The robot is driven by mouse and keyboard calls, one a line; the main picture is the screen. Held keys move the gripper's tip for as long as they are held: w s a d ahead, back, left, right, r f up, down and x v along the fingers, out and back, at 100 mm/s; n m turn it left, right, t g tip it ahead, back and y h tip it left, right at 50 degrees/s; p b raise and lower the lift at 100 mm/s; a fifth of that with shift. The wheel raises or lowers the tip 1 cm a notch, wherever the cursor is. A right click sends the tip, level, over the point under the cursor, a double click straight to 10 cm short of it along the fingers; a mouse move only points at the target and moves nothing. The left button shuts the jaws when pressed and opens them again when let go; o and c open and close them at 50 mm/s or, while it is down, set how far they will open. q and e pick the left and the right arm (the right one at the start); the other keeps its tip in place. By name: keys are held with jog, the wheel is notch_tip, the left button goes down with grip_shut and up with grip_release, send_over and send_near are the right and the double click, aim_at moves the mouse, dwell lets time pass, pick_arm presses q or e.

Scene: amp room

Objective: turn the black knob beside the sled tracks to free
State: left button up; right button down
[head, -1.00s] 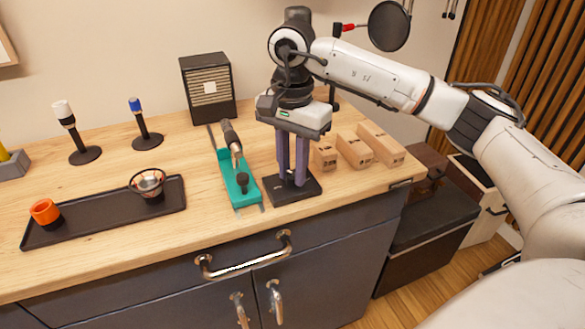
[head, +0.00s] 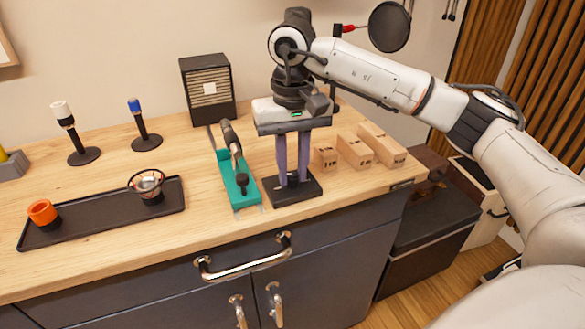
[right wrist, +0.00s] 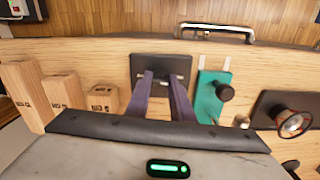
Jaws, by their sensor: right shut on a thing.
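A flat black base plate (head: 310,191) sits on the counter, to the right of the teal sled (head: 233,196) and its metal tracks. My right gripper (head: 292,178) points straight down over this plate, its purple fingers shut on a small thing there. That is where the black knob would be, but the fingers hide it and its setting cannot be read. In the right wrist view the fingertips (right wrist: 160,80) meet the plate (right wrist: 160,62), with small pale marks beside them. The sled carries its own black knob (head: 242,181) and a tilted dark tool. My left gripper is not in view.
Several wooden blocks (head: 354,151) stand close to the right of my gripper. A black tray (head: 100,220) with an orange cup lies left. A dark speaker-like box (head: 207,88) stands behind. The counter's front edge and drawer handle (head: 245,262) are near.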

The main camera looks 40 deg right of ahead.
aim_at(293, 174)
jog(key=shift+r+n, duration=0.1)
jog(key=shift+n, duration=0.5)
jog(key=c, duration=1.6)
grip_release()
jog(key=shift+o, duration=0.2)
pick_arm(q)
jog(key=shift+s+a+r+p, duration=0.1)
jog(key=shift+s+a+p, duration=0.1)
jog(key=shift+p, duration=0.3)
pick_arm(e)
notch_tip(293, 174, up, 10)
